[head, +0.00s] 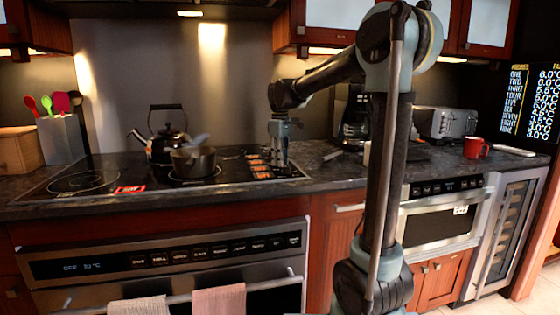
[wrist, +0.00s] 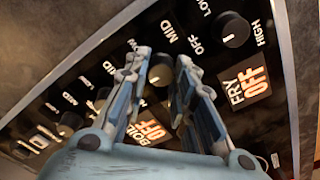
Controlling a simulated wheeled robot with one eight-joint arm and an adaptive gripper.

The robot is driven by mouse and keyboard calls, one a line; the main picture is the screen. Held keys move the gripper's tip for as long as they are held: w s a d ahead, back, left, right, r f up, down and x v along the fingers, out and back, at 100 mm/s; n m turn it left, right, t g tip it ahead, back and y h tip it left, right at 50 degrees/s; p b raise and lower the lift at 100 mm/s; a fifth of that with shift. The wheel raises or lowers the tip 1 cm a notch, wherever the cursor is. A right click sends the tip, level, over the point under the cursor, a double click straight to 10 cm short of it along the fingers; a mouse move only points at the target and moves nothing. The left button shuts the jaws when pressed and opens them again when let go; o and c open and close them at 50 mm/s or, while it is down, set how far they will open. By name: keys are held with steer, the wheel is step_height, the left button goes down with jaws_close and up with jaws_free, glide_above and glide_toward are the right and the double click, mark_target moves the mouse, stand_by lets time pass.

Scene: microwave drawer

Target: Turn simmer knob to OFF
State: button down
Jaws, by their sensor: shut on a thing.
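A row of black stove knobs runs along the cooktop's control strip. My gripper (wrist: 166,85) points down over this strip in the wrist view, its fingers closed around one black knob (wrist: 160,70). An orange label reading BOIL OFF (wrist: 150,130) shows just below that knob, partly covered by a finger. A knob (wrist: 234,30) to the right has a FRY OFF label (wrist: 246,87) below it. Another knob (wrist: 70,123) is to the left. I cannot make out a simmer label. In the head view my gripper (head: 279,162) is at the strip's right side.
A pot (head: 193,162) and a black kettle (head: 168,138) stand on the cooktop left of my gripper. A coffee maker (head: 355,128), a toaster (head: 446,122) and a red mug (head: 476,148) are to the right. Bare counter (head: 318,165) lies just right of the strip.

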steer(key=shift+d, duration=0.1)
stand_by(0.3)
steer(key=c, duration=1.3)
jaws_free()
steer(key=shift+c, duration=0.2)
step_height(320, 180, up, 12)
steer(key=shift+w, duration=0.1)
